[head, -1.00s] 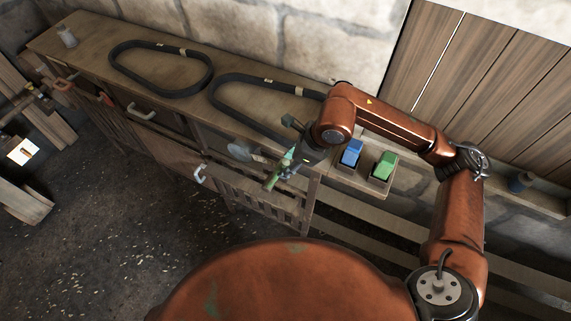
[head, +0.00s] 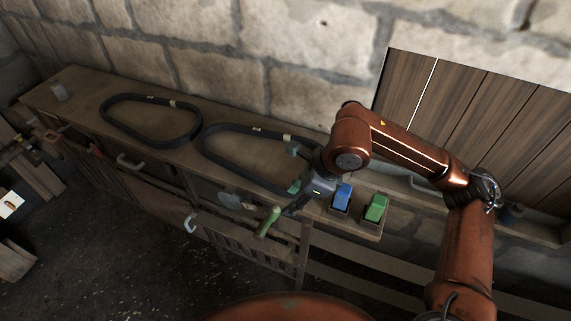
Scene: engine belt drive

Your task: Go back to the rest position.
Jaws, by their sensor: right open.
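My right gripper (head: 293,169) is over the workbench, in front of the right-hand belt, with its fingers spread and nothing seen between them. Its arm comes in from the right. A green-handled tool (head: 267,222) is just below and left of the gripper, at the bench's front edge; its dark end runs toward the gripper, and I cannot tell whether they touch. My left gripper is not in view.
Two black belts (head: 150,141) (head: 228,168) lie on the wooden bench (head: 78,95). A blue block (head: 342,196) and a green block (head: 376,207) sit in holders at its right end. Stone wall stands behind; open floor (head: 120,270) lies in front.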

